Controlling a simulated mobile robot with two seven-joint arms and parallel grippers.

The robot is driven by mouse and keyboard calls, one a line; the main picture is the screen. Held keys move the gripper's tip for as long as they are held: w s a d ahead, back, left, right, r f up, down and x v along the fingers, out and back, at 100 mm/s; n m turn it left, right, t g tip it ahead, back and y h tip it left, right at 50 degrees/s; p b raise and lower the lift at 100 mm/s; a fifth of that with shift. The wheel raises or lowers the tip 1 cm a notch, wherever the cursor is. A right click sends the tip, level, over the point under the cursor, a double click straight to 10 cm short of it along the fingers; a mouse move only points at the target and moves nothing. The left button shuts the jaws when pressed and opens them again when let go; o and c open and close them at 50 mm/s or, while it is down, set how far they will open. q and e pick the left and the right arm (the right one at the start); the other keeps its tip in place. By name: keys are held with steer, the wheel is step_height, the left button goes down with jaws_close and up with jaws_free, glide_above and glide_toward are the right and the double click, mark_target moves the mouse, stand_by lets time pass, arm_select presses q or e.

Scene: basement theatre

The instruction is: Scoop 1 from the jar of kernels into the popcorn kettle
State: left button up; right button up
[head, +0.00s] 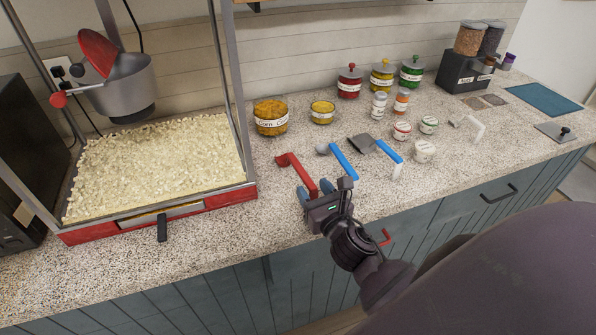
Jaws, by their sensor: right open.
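The popcorn kettle (124,87) hangs inside the popcorn machine at the left, its red lid (97,52) tilted up. The large jar of kernels (271,117), labelled "Corn", stands on the counter right of the machine; whether its top is open is hard to tell. A red scoop (296,170) lies on the counter in front of the jar, its handle pointing toward me. My right gripper (315,190) is open at the handle's near end, with its fingers about either side of it; contact cannot be made out. My left gripper is not in view.
Popcorn (155,160) fills the machine's tray. Right of the red scoop lie a blue-handled scoop (341,161) and a blue-handled spatula (376,148). A smaller yellow jar (322,112), lidded canisters (382,75) and small shakers stand behind. The counter's front left is clear.

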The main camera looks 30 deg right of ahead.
steer(key=shift+w+d+f, duration=0.1)
steer(key=shift+w+d, duration=0.05)
steer(key=shift+w, duration=0.65)
steer(key=shift+w+d, duration=0.1)
steer(key=shift+w, duration=0.65)
jaws_close()
step_height(320, 180, up, 10)
steer(key=p, duration=0.3)
steer(key=shift+r, duration=0.2)
step_height(320, 180, up, 8)
steer(key=p, duration=0.2)
glide_above(309, 181)
steer(key=shift+w+r, duration=0.1)
steer(key=shift+r, duration=0.75)
